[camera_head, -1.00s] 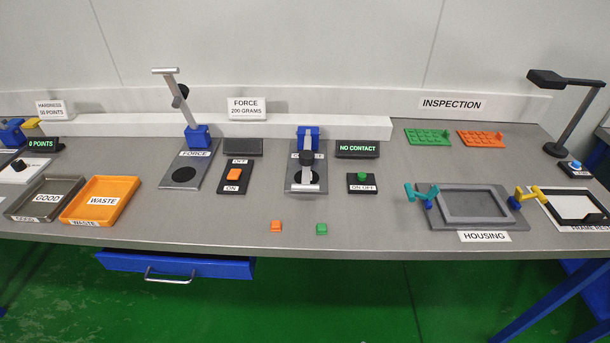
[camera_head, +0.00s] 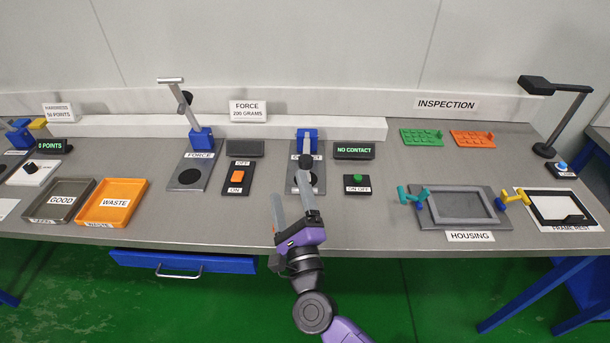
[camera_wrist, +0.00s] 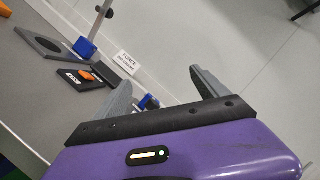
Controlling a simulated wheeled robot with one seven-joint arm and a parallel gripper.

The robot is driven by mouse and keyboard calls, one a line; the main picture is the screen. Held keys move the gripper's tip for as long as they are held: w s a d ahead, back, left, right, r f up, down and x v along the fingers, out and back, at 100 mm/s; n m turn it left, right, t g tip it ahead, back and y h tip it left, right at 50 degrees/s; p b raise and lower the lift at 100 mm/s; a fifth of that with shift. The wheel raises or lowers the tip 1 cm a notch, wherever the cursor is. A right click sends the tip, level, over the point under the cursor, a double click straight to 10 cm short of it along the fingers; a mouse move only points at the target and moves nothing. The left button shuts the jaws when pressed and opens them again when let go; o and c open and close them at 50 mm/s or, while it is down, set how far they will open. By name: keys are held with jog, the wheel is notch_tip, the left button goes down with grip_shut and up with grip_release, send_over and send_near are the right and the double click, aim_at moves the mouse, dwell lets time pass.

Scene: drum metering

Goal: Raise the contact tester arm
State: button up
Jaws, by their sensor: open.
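The contact tester has a blue hinge block (camera_head: 307,134) at the back of its grey base plate (camera_head: 293,181). Its arm (camera_head: 306,146) lies lowered toward me over the plate, with a dark knob on it.
The NO CONTACT display (camera_head: 354,151) and green ON/OFF button (camera_head: 357,180) stand right of the tester. The force tester's raised arm (camera_head: 182,98) and an orange switch (camera_head: 238,175) are left. The housing fixture (camera_head: 466,221) lies right. An orange waste tray (camera_head: 112,202) lies left.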

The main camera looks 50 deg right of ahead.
jog(key=w+d+f+m+g+h, duration=0.1)
jog(key=w+d+f+m+g, duration=0.2)
jog(key=m, duration=0.5)
jog(key=m+g, duration=0.3)
jog(key=m, duration=0.2)
send_near(306, 164)
jog(key=shift+s+a+f, duration=0.25)
jog(key=shift+a+f, duration=0.8)
jog(key=shift+f, duration=0.15)
jog(key=shift+s+d+f+m, duration=0.15)
jog(key=shift+s+d+m, duration=0.1)
jog(key=shift+m, duration=0.35)
jog(key=shift+p+x, duration=0.7)
jog(key=shift+x, duration=3.15)
jog(key=shift+c, duration=0.4)
grip_shut()
